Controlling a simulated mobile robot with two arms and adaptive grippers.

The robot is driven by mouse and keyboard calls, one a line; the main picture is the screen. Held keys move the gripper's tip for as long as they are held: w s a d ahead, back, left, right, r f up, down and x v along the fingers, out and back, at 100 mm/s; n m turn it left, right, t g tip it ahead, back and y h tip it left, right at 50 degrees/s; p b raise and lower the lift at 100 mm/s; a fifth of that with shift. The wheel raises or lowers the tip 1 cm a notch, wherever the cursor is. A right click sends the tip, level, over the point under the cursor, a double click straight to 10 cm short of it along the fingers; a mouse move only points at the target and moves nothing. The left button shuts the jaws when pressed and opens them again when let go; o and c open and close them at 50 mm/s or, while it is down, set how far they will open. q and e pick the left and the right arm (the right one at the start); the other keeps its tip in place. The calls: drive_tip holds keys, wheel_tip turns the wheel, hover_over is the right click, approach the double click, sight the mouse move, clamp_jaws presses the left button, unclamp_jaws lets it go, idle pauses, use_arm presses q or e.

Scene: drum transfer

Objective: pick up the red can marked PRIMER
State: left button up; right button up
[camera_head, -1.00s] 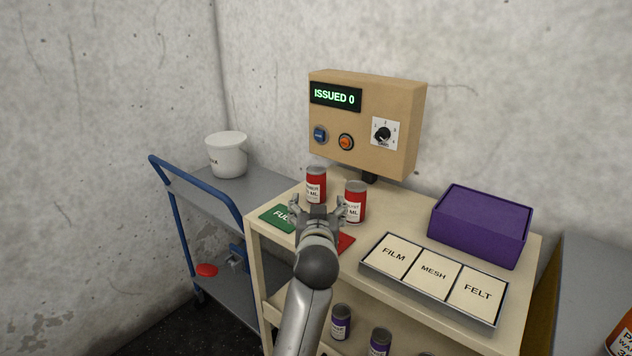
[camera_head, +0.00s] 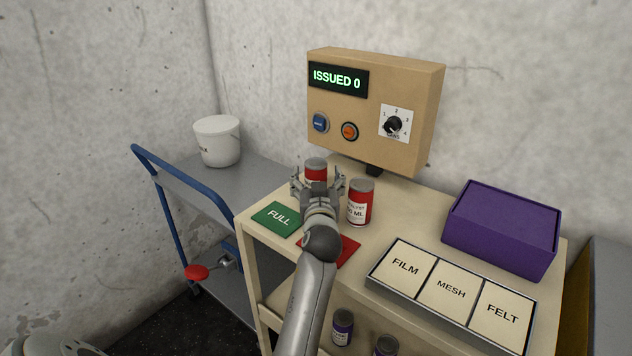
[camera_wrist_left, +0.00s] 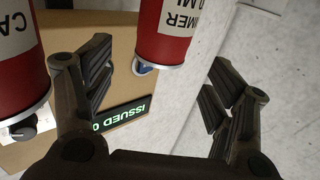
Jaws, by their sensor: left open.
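The red can marked PRIMER (camera_head: 316,169) stands on the cream cart top, partly hidden behind my left gripper (camera_head: 318,186). In the left wrist view, the can (camera_wrist_left: 168,35) shows "MER" on its white label and lies between the two open fingers (camera_wrist_left: 160,100), ahead of them. I see no finger pressed on it. A second red can (camera_head: 360,204), its label ending in "LYST", stands just right of the gripper. It also shows in the left wrist view (camera_wrist_left: 22,75), outside the finger on the left. My right gripper is out of view.
A tan control box (camera_head: 372,100) reading "ISSUED 0" stands behind the cans. A green FULL mat (camera_head: 278,218) and a red mat (camera_head: 338,249) lie nearby. A FILM, MESH, FELT tray (camera_head: 385,284) and a purple box (camera_head: 502,228) fill the right side.

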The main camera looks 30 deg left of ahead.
sight(316, 169)
use_arm(q)
drive_tip(key=shift+x, duration=0.75)
drive_tip(key=x, duration=0.4)
drive_tip(key=shift+a+p, duration=0.1)
drive_tip(key=shift+p, duration=0.2)
drive_tip(key=shift+w+a, duration=0.15)
drive_tip(key=shift+w, duration=0.2)
drive_tip(key=c, duration=1.3)
drive_tip(key=shift+r, duration=0.1)
drive_tip(key=shift+c, duration=0.4)
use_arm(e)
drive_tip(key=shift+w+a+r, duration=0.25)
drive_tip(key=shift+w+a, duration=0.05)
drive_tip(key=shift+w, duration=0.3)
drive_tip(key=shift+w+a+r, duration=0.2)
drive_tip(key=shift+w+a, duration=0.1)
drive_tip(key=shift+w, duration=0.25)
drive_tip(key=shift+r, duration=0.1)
